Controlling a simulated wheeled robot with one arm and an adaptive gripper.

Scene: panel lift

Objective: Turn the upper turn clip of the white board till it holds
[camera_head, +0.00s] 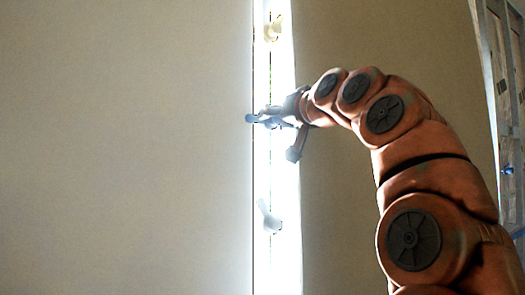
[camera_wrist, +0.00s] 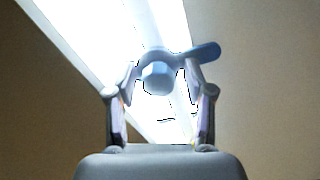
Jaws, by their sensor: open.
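A blue-grey turn clip (camera_wrist: 206,53) is in front of my gripper in the wrist view. Its rounded hub (camera_wrist: 158,78) sits between the fingertips, and its arm points to the upper right. My gripper (camera_wrist: 161,72) is open, one finger on each side of the hub; whether either finger touches it I cannot tell. In the head view my gripper (camera_head: 276,119) is at the bright white strip (camera_head: 287,200), and a clip end (camera_head: 252,118) reaches left to the edge of the wide pale panel (camera_head: 125,150). Which surface is the white board is unclear in the glare.
A white clip (camera_head: 272,28) is higher on the strip and another white clip (camera_head: 268,217) is lower, tilted. A blue-grey metal frame (camera_head: 502,90) stands at the right edge. The wall (camera_head: 335,230) between strip and arm is bare.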

